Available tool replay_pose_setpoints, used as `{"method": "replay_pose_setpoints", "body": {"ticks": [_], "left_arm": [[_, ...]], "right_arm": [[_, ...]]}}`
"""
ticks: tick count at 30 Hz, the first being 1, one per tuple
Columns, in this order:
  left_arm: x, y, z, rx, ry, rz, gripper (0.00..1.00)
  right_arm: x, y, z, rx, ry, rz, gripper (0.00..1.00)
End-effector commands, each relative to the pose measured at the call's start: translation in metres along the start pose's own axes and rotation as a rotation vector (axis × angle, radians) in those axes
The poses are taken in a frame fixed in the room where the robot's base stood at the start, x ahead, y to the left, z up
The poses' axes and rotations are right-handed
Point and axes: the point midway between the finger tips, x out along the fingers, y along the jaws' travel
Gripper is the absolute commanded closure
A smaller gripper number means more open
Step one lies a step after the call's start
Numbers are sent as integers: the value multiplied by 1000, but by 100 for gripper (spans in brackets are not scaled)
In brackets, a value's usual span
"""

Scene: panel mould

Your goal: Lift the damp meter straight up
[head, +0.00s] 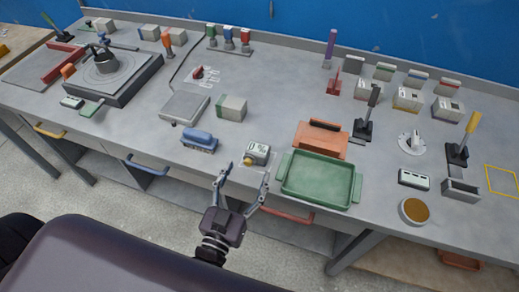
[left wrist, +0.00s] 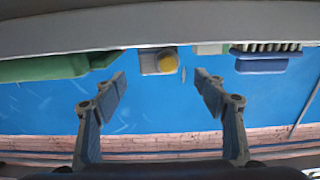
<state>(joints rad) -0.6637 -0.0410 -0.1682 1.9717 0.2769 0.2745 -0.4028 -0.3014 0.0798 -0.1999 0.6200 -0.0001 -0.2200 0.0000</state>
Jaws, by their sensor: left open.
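The damp meter (head: 259,149) is a small pale box with a dark-digit display and a yellow-orange knob at its front corner. It sits on the grey bench near the front edge, between the blue brush and the green tray. My left gripper (head: 245,178) is open and empty at the front edge of the bench, its two fingers spread just in front of the meter and not closed on it. In the left wrist view the meter (left wrist: 151,64) shows beyond the gap between the open fingertips (left wrist: 162,86), its yellow knob facing me. My right gripper is not in view.
The green tray (head: 286,190) stands close on the right of the meter. The blue brush (head: 199,141) lies to the left, and a grey-green block (head: 232,107) stands behind. An orange float (head: 320,139) lies behind the tray. Red and blue handles hang along the front edge.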

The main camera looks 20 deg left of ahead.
Motion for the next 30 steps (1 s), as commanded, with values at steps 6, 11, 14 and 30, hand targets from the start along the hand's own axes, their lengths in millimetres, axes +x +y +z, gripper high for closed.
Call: {"method": "replay_pose_setpoints", "body": {"ticks": [6,11,14,30], "left_arm": [[23,1,-3,1,0,0,35],[47,2,-8,-1,2,1,35],[58,2,-5,1,0,1,35],[65,2,-3,1,-3,1,56]], "right_arm": [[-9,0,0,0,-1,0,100],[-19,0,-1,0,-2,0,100],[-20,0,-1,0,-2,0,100],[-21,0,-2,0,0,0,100]]}}
